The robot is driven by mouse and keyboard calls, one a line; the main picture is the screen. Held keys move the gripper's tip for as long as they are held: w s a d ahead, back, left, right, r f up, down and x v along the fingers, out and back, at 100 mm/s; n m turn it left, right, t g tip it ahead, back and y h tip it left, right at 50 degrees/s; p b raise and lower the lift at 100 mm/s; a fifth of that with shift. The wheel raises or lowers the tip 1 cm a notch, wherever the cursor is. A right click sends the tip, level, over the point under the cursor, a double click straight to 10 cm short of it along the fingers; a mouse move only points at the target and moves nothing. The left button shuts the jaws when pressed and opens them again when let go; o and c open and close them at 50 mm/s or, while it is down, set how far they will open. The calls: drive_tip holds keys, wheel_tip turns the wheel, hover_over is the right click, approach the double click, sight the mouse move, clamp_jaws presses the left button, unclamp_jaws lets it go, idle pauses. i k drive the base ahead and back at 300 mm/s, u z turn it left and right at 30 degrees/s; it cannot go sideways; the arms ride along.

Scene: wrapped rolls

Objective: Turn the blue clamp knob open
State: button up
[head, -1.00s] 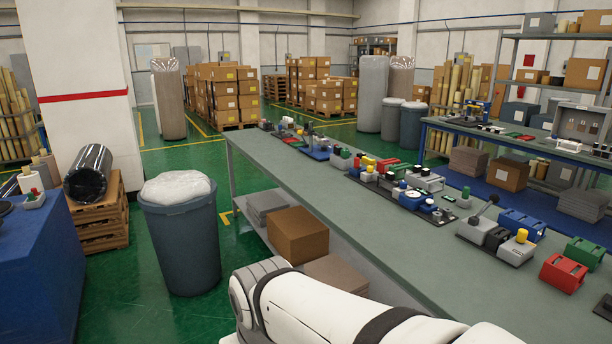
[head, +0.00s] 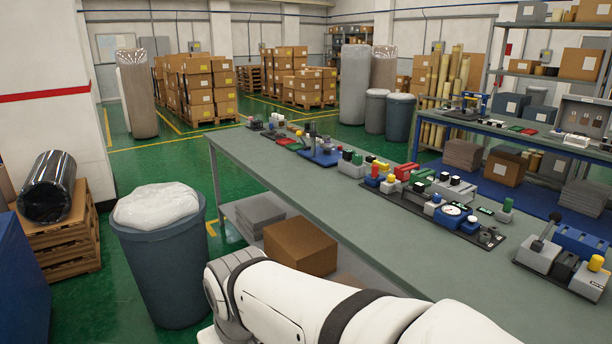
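The grey workbench (head: 258,163) runs from the middle back to the lower right and carries several small devices. Its blue parts include a blue device with a post (head: 322,156), small blue blocks around a white dial (head: 452,211), and a blue block (head: 580,240) at the right edge. I cannot tell which of these, if any, is the blue clamp knob; they are too small. My white arm crosses the bottom of the head view in front of the bench. My gripper is not in view.
A wrapped black roll (head: 48,187) lies on pallets at left. A cardboard box (head: 300,246) sits on the bench's lower shelf. Green floor is open between bin and bench.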

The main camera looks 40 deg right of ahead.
sight(437, 198)
drive_tip(key=u, duration=0.05)
drive_tip(key=i, duration=2.55)
drive_tip(key=z, duration=3.5)
drive_tip(key=i, duration=1)
